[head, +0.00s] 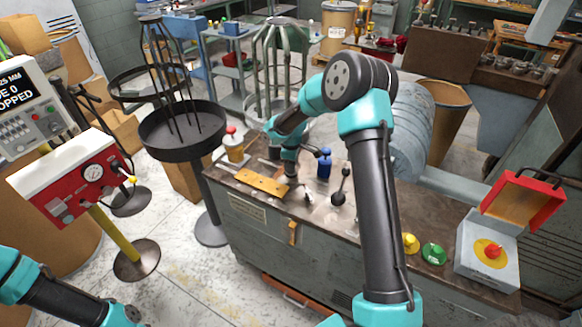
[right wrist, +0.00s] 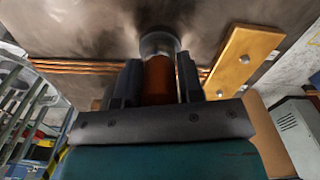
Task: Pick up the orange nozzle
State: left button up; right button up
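The orange nozzle (right wrist: 158,80) shows in the right wrist view as an orange-brown cylinder with a grey round end. It lies between the two fingers of my right gripper (right wrist: 158,88), which flank it closely. I cannot tell whether both fingers press on it. In the head view my right gripper (head: 291,180) is low over the workbench (head: 250,215), beside a yellow plate (head: 260,184), and the nozzle is hidden there. Part of my left arm shows at the lower left of the head view; its gripper is out of the picture.
On the bench are a blue container (head: 324,164), a black-knobbed lever (head: 341,188), and yellow (head: 410,243) and green (head: 433,253) buttons. A red-topped bottle (head: 233,148) stands at the back left. Copper rods (right wrist: 85,67) run beside the nozzle in the right wrist view.

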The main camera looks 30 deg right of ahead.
grip_shut()
jog(key=shift+r, duration=0.1)
jog(key=shift+r, duration=1.6)
jog(key=shift+s+a+r, duration=0.15)
jog(key=shift+s, duration=0.1)
jog(key=s+a+r, duration=0.1)
jog(key=s+a, duration=0.7)
jog(key=s, duration=0.5)
jog(key=shift+r, duration=0.15)
jog(key=shift+r, duration=0.1)
jog(key=shift+r, duration=2.4)
